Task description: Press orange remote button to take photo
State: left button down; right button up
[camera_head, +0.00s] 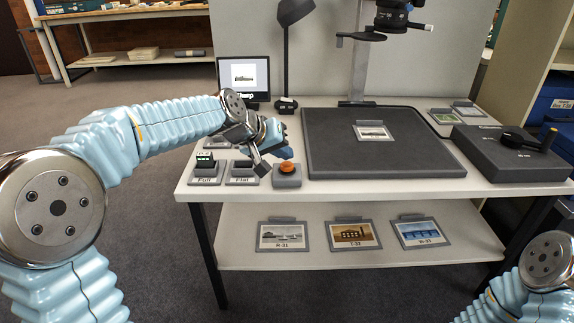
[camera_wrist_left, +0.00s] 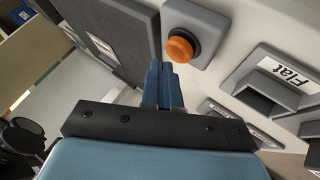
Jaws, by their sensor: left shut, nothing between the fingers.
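The orange remote button (camera_head: 287,167) sits on a small grey box (camera_head: 287,181) at the front edge of the table. It also shows in the left wrist view (camera_wrist_left: 180,48), just beyond my fingertips and a little to their right. My left gripper (camera_head: 284,153) is shut and empty, a short way from the button; I cannot tell whether they touch. A photo card (camera_head: 374,132) lies on the dark copy board (camera_head: 420,160) under the camera (camera_head: 392,16). The monitor (camera_head: 243,77) shows a picture and a word ending in "harp". My right gripper is out of view.
Holders labelled "Full" (camera_head: 208,181) and "Flat" (camera_head: 242,181) stand left of the button. A desk lamp (camera_head: 287,50) stands behind. A dark box (camera_head: 505,152) with a yellow-handled tool lies at right. Several framed cards (camera_head: 350,234) lie on the lower shelf.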

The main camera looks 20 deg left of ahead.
aim_at(284, 165)
pick_arm(q)
jog(key=shift+f, duration=0.25)
jog(key=shift+f+b, duration=0.55)
dwell(0.6)
jog(key=shift+r, duration=0.1)
jog(key=shift+r+p, duration=0.85)
notch_tip(284, 165, up, 5)
jog(key=p, duration=0.4)
dwell(0.7)
